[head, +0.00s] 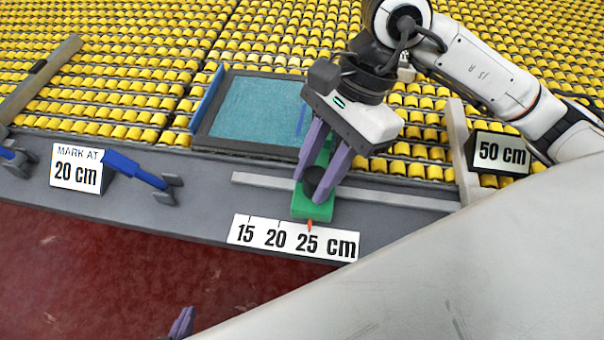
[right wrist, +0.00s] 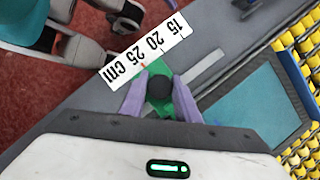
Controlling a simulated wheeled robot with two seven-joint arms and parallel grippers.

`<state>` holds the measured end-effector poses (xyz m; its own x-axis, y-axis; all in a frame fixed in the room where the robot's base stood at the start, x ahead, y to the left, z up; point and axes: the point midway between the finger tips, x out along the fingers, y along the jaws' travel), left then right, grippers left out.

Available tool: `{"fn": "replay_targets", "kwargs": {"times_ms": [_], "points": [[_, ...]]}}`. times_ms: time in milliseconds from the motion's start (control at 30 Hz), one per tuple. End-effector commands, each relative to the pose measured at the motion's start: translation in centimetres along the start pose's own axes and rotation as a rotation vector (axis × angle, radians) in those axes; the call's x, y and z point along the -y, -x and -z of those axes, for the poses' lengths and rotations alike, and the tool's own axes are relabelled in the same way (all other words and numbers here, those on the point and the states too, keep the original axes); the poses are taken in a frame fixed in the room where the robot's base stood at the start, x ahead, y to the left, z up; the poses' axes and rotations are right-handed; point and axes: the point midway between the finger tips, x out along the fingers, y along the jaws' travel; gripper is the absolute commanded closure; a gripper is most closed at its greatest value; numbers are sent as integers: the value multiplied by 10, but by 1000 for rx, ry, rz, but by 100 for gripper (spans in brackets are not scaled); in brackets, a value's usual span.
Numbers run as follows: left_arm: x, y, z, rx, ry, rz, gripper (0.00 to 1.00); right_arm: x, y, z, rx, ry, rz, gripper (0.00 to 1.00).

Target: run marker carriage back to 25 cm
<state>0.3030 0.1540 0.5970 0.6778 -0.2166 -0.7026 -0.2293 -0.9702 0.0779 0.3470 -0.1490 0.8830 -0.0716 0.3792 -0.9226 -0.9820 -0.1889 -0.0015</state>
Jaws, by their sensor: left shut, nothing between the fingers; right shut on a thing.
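The green marker carriage (head: 312,207) sits on the grey rail (head: 400,198) behind the scale plate (head: 293,238) marked 15, 20 and 25 cm. Its orange pointer (head: 310,225) is at about the 25 mark. My right gripper (head: 319,192) is shut on the carriage's dark round knob, which also shows between the purple fingers in the right wrist view (right wrist: 159,88). My left gripper (head: 181,325) shows only as purple fingertips at the bottom edge, shut and empty, over the red floor and well away from the carriage.
A "MARK AT 20 cm" sign (head: 77,169) and a blue-handled lever (head: 135,170) stand at left. A "50 cm" sign (head: 502,152) stands at right beside an upright post (head: 461,150). A teal panel in a grey frame (head: 255,110) lies behind, among yellow rollers (head: 120,60).

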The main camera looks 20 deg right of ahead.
Motion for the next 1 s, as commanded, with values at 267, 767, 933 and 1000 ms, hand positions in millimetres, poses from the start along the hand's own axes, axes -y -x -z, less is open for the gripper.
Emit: {"fn": "replay_targets", "kwargs": {"times_ms": [267,767,933,1000], "points": [[0,0,0,3,1,0,100,-3,2,4,-10,-1,-6,100],[0,-1,2,-5,3,1,100,-2,4,2,-7,-1,-3,53],[0,-1,3,-5,3,1,100,-1,28,2,-7,-1,1,53],[0,0,3,-4,3,1,100,0,42,2,-7,-1,2,53]]}}
